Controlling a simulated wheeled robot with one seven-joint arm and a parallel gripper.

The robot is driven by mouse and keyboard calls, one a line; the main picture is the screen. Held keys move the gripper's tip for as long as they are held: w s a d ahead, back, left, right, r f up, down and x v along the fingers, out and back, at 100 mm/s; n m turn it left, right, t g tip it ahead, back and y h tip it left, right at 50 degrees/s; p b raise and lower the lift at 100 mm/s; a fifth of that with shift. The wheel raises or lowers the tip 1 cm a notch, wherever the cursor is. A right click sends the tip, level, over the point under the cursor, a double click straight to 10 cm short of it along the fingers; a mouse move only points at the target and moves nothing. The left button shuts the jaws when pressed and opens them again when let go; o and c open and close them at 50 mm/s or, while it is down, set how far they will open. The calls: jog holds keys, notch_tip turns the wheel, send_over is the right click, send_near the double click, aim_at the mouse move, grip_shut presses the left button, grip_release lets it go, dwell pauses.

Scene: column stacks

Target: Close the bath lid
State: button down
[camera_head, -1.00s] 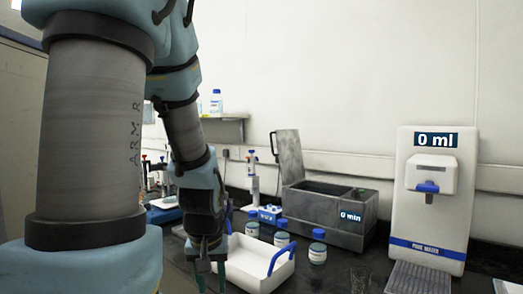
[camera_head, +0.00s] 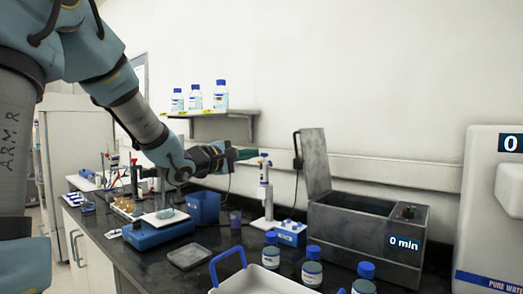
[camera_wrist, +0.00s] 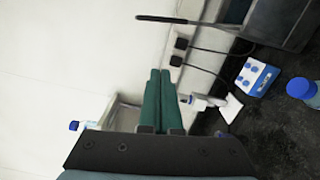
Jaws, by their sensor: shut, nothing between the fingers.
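The bath (camera_head: 360,232) is a grey metal box at the right of the bench in the head view, with a "0 min" display on its front. Its lid (camera_head: 315,160) stands upright, open, at the left end of the bath, with a dark handle (camera_head: 297,150) on its outer side. My gripper (camera_head: 250,154) is left of the lid, above the bench and apart from it, with its fingers pointing right. In the wrist view my gripper (camera_wrist: 160,85) shows its green fingers together and empty. The wrist view also shows part of the lid (camera_wrist: 235,12) and its handle (camera_wrist: 165,19).
A pipette on a stand (camera_head: 265,195) and a blue-and-white box (camera_head: 290,233) stand left of the bath. Several blue-capped jars (camera_head: 312,268) and a white tray (camera_head: 250,282) are in front. A shelf (camera_head: 210,113) with bottles is behind. A water dispenser (camera_head: 490,215) stands at right.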

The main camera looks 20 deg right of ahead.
jog(key=w+d+p, duration=0.1)
jog(key=d+p, duration=0.1)
jog(key=d, duration=0.9)
jog(key=shift+d+r, duration=0.2)
jog(key=shift+r, duration=0.2)
jog(key=shift+w, duration=0.1)
